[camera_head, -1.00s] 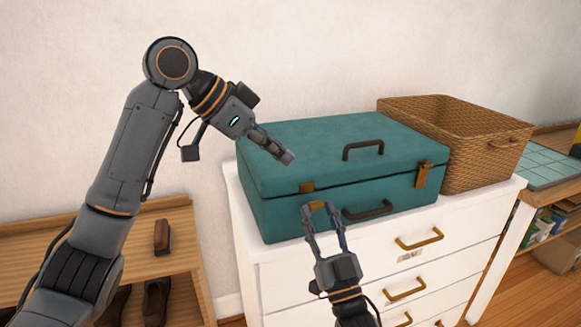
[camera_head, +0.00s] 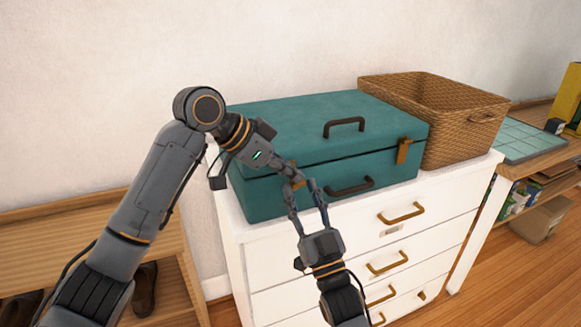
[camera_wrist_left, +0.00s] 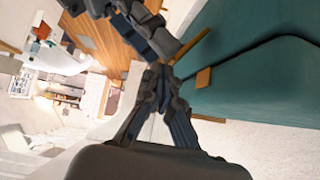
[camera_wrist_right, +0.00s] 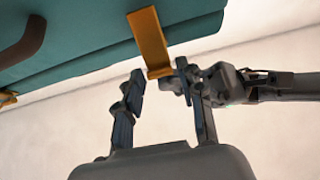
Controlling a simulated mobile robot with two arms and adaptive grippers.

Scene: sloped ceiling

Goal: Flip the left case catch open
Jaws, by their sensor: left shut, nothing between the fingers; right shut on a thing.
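The closed teal case (camera_head: 262,201) sits on the white chest of drawers, its front facing me. Its brass left catch (camera_head: 299,184) is partly hidden by my grippers. In the right wrist view the catch (camera_wrist_right: 151,40) sticks out past the case's edge. My right gripper (camera_head: 306,186) is at the catch from the front, one finger on each side, shut on it; the exact contact is hard to see. My left gripper (camera_head: 296,180) is shut and empty, its tip close beside the catch and my right fingers. The catch also shows in the left wrist view (camera_wrist_left: 203,77).
The brass right catch (camera_head: 403,151) hangs on the case front. Dark handles are on the lid (camera_head: 344,124) and front (camera_head: 350,187). A wicker basket (camera_head: 436,115) stands right of the case. The white drawers (camera_head: 366,228) have brass pulls.

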